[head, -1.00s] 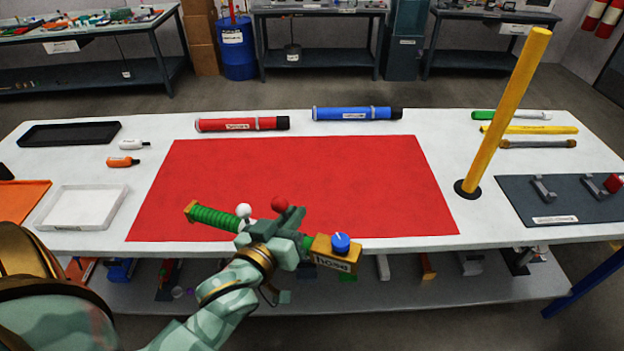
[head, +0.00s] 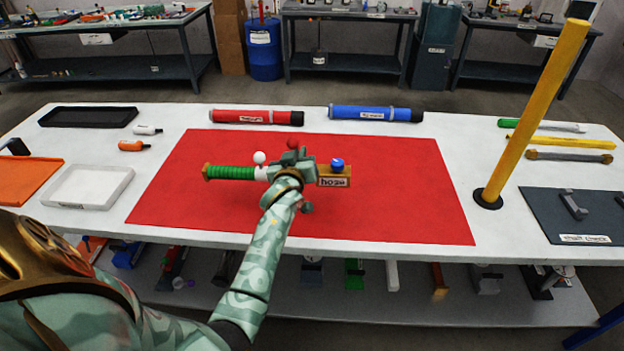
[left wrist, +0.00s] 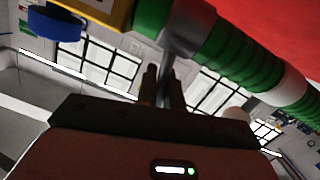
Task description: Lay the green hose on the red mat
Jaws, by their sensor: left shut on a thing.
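The green hose (head: 232,173) is ribbed, with a tan end block carrying a blue knob and a label reading "hose". My left gripper (head: 288,170) is shut on its middle, over the red mat (head: 400,213). The hose lies roughly level, left to right in the head view; its gap to the mat is hard to judge. In the left wrist view the hose (left wrist: 235,52) crosses the top, and my left gripper's fingers (left wrist: 163,88) reach up to a grey section of it. My right gripper is not in view.
Red (head: 255,117) and blue (head: 370,113) tubes lie behind the mat. A tall yellow post (head: 530,120) stands right of it, beside a dark plate (head: 575,205). A white tray (head: 85,187) and small bottles are to the left. Much of the mat is bare.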

